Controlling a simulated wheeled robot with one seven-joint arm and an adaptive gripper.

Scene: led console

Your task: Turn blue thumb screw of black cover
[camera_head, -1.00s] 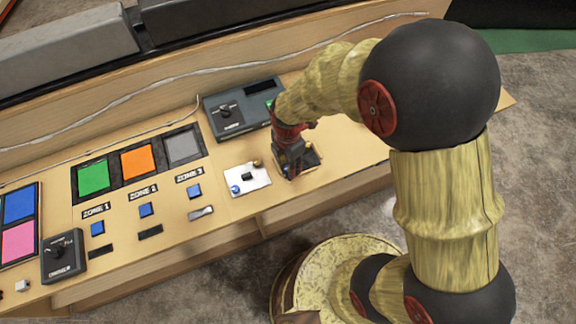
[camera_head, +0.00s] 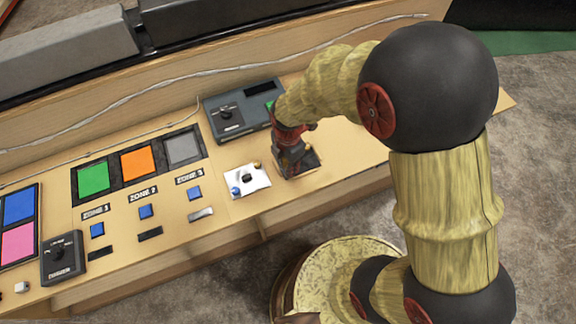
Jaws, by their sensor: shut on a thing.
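The black cover (camera_head: 311,159) is a small dark plate on the console, mostly hidden under my gripper. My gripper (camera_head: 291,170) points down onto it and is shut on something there. The blue thumb screw of the black cover is not visible; the fingers hide that spot, so I take it to be what they hold. Left of it lies a white plate (camera_head: 257,186) with a black knob in the middle, a blue screw (camera_head: 236,191) at its lower left and a brass-coloured screw (camera_head: 257,164) at its upper right.
A grey box with a dial (camera_head: 226,113) stands behind my gripper. Green, orange and grey panels (camera_head: 138,162), with blue buttons and zone labels, lie to the left. A dark dial box (camera_head: 62,258) is at the lower left. The tabletop right of my gripper is clear.

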